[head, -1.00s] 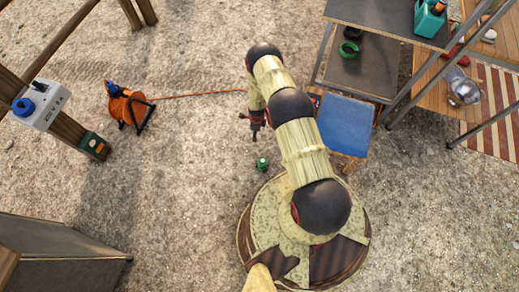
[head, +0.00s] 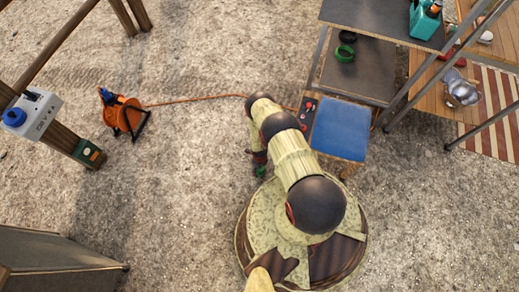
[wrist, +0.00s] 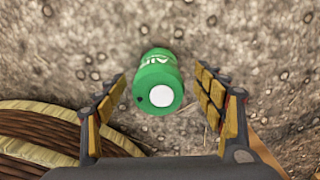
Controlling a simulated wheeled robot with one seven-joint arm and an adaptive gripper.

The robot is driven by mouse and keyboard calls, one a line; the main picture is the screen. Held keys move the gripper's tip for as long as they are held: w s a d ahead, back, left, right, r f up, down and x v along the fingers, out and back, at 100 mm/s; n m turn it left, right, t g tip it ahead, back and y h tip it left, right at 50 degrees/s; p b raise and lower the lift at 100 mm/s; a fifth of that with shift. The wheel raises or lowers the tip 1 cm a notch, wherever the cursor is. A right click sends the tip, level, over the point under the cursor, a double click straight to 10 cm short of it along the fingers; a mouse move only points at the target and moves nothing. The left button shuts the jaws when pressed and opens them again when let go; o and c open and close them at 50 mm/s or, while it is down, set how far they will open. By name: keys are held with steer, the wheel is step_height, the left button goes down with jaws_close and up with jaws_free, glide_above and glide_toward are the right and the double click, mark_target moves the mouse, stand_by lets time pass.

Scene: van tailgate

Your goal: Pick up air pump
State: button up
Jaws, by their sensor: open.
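The air pump is a small green cylinder with white lettering and a white round end, and in the wrist view (wrist: 158,80) it is between and beyond my fingertips. In the head view the air pump (head: 260,171) is on the gravel close to my base, partly hidden by my gripper (head: 259,160). In the wrist view my gripper (wrist: 163,88) is open, with one finger at each side of the pump. The pump looks clear of both fingers, nearer the left one. I cannot tell how much height is left between them.
A blue-seated stool (head: 341,129) stands right of my arm, beside a dark shelf unit (head: 358,70). An orange cable reel (head: 124,112) lies at left, its cable running toward the stool. A post with a white box (head: 32,114) is at far left. Gravel between is open.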

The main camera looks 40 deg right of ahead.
step_height(320, 180, down, 4)
steer(key=shift+s+f+b, duration=0.15)
steer(key=shift+f+b, duration=0.05)
steer(key=shift+b, duration=0.85)
steer(key=shift+r, duration=0.1)
steer(key=shift+c, duration=1)
steer(key=c, duration=1.3)
